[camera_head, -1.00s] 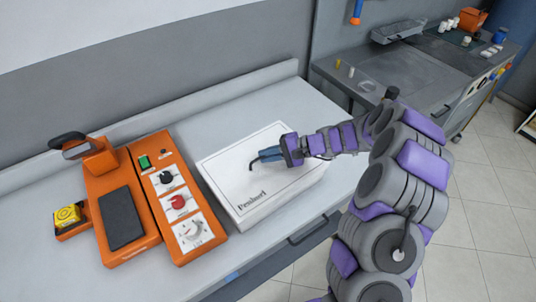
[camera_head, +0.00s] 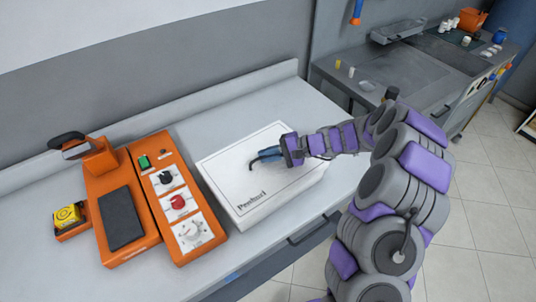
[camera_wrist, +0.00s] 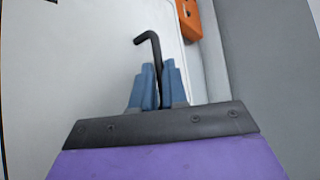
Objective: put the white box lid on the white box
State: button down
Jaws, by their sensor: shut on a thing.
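The white box lid (camera_head: 228,172), printed with a thin dark border and lettering, lies over the white box (camera_head: 285,204) on the counter. I cannot make out a seam or gap between them. My gripper (camera_head: 264,157) is low over the lid's top, its blue fingers shut on a bent black handle that seems to belong to the lid. In the wrist view the handle (camera_wrist: 150,42) stands up between the fingertips (camera_wrist: 158,75), and the white lid surface (camera_wrist: 75,55) fills the left. My gripper and arm hide the lid's right part.
An orange machine (camera_head: 112,258) with knobs stands on the grey counter (camera_head: 200,118) close left of the box. A yellow item (camera_head: 67,215) sits at its far left. The counter is clear behind the box. A second bench (camera_head: 400,75) stands at the back right.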

jog(key=shift+f+b, duration=0.7)
jog(key=shift+f, duration=0.45)
dwell(0.9)
dwell(0.3)
jog(key=c, duration=1.1)
grip_release()
jog(key=p+v, duration=0.3)
jog(key=v, duration=1.4)
jog(key=shift+d+r+p, duration=0.1)
jog(key=shift+d+p, duration=0.15)
jog(key=shift+p, duration=0.1)
jog(key=shift+w, duration=0.1)
